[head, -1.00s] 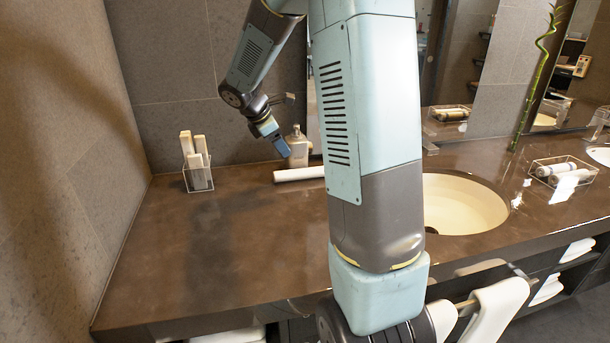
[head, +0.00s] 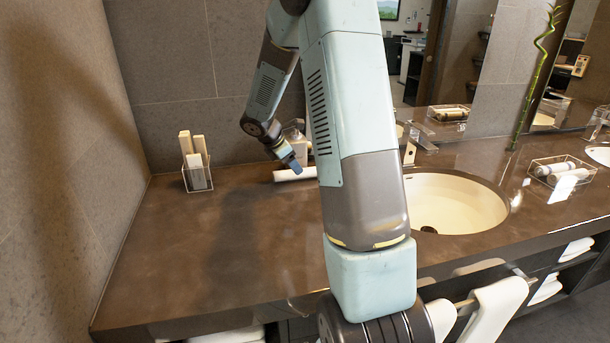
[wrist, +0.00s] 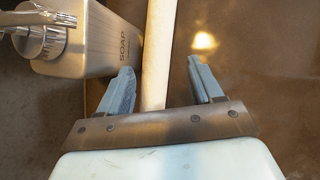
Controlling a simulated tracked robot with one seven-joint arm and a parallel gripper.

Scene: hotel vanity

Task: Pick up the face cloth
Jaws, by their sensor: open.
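The face cloth looks like a long, narrow white roll (head: 292,175) lying on the brown counter near the back wall; its right part is hidden behind my arm. In the wrist view the pale roll (wrist: 160,45) runs up between my finger lines, nearer the left finger. My gripper (head: 295,163) is just over the roll in the head view, tilted down. In the wrist view my gripper (wrist: 162,75) is open, with nothing clamped. I cannot tell how far the fingertips are above the roll.
A soap bottle (wrist: 85,42) stands close beside the roll, left of my left finger in the wrist view. A clear holder with white items (head: 196,172) stands at the left. The sink (head: 455,205) is to the right. The counter's left front is clear.

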